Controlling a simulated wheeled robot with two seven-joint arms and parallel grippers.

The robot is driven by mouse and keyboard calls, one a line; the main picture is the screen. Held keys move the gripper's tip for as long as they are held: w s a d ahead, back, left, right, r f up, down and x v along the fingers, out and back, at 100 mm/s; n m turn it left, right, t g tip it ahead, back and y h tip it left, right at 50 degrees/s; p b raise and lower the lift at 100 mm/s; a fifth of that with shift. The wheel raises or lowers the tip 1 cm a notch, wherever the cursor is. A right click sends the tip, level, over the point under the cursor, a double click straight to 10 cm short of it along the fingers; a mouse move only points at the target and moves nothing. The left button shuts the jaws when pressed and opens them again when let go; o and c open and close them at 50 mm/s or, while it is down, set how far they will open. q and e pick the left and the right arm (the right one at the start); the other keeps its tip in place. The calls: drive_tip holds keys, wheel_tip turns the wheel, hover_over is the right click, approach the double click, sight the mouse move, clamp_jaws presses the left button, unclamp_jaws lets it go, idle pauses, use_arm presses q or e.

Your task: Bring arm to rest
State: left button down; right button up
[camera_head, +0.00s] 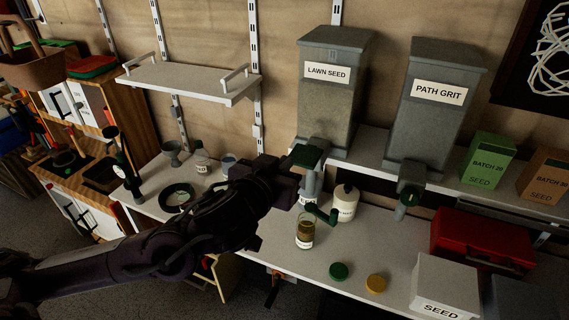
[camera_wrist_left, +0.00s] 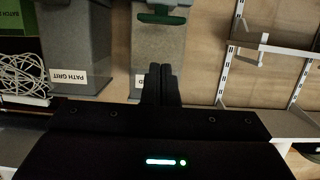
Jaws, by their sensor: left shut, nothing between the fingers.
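My left arm (camera_head: 150,255) reaches in from the left over the bench. My left gripper (camera_head: 291,186) is by the lower front of the lawn seed bin (camera_head: 328,95), close to its green spout part (camera_head: 305,156); I cannot tell if they touch. In the left wrist view the two dark fingers (camera_wrist_left: 161,84) are together with nothing between them. The lawn seed bin (camera_wrist_left: 158,50) is beyond them, its label partly hidden, with a green handle-like part (camera_wrist_left: 163,17). My right gripper is not in view.
A glass jar (camera_head: 305,232) with brown contents stands below the gripper, near a green crank-like piece (camera_head: 322,213) and a white canister (camera_head: 346,203). The path grit bin (camera_head: 432,115), a red case (camera_head: 480,245) and a seed box (camera_head: 445,287) are right. A wall shelf (camera_head: 190,80) is upper left.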

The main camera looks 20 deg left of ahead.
use_arm(q)
drive_tip(key=s+a+f+m+g, duration=0.1)
drive_tip(key=s+f+g, duration=0.5)
drive_tip(key=s+f, duration=0.45)
drive_tip(key=s+a+f+g, duration=0.1)
drive_tip(key=s+f+g, duration=0.6)
drive_tip(key=f, duration=0.7)
drive_tip(key=s+f+b, duration=0.1)
drive_tip(key=s+f, duration=0.1)
drive_tip(key=f, duration=1.5)
drive_tip(key=s+f+b, duration=0.1)
drive_tip(key=s+f, duration=0.1)
drive_tip(key=f, duration=1.5)
drive_tip(key=s+a+f+m+g+b, duration=0.1)
drive_tip(key=s+a+f, duration=0.2)
drive_tip(key=s+f, duration=1.4)
drive_tip(key=shift+s+y, duration=0.3)
drive_tip(key=shift+s, duration=0.4)
